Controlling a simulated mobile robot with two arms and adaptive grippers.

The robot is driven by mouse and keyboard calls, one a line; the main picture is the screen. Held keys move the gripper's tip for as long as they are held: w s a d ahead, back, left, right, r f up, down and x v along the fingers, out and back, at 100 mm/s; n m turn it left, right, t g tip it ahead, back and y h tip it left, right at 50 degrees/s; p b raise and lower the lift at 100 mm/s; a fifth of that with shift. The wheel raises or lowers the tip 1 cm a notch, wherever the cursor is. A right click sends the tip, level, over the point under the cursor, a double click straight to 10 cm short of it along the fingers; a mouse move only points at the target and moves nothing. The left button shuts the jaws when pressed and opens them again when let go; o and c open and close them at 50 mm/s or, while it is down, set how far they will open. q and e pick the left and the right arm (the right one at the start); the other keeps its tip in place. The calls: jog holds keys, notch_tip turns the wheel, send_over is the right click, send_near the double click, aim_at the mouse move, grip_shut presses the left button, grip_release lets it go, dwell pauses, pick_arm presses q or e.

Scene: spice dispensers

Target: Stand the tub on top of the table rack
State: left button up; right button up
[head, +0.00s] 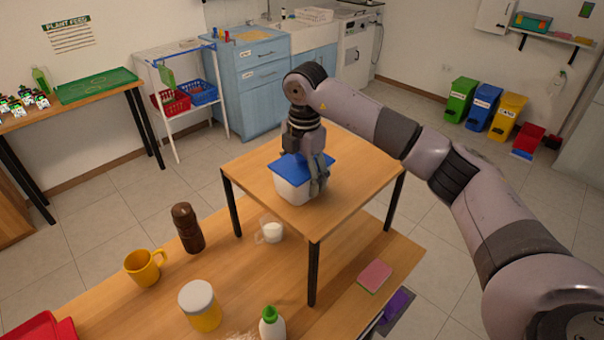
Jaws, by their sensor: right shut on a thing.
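The tub (291,188) is a white box with a blue lid (288,169). It is upright at the left part of the table rack's wooden top (352,175). It looks to be resting on that top, but I cannot tell for sure whether its base touches. My right gripper (318,180) comes down from above and is shut on the tub at its right side. The rack has black legs and stands on the wooden table (240,285). My left gripper is not in view.
Under and beside the rack are a clear jug with white contents (271,232), a brown bottle (188,228), a yellow mug (145,267), a yellow jar (200,307), a green-capped bottle (271,324) and a pink sponge (375,276). The rack top is otherwise clear.

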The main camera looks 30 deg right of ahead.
jog(key=o, duration=2)
jog(key=shift+r, duration=0.2)
jog(key=r, duration=0.3)
jog(key=r+b, duration=0.1)
jog(key=r, duration=0.6)
jog(key=shift+s+r+b, duration=0.25)
jog(key=shift+r+b, duration=0.1)
jog(key=shift+b, duration=0.05)
jog(key=shift+d+r, duration=0.1)
jog(key=shift+r, duration=0.45)
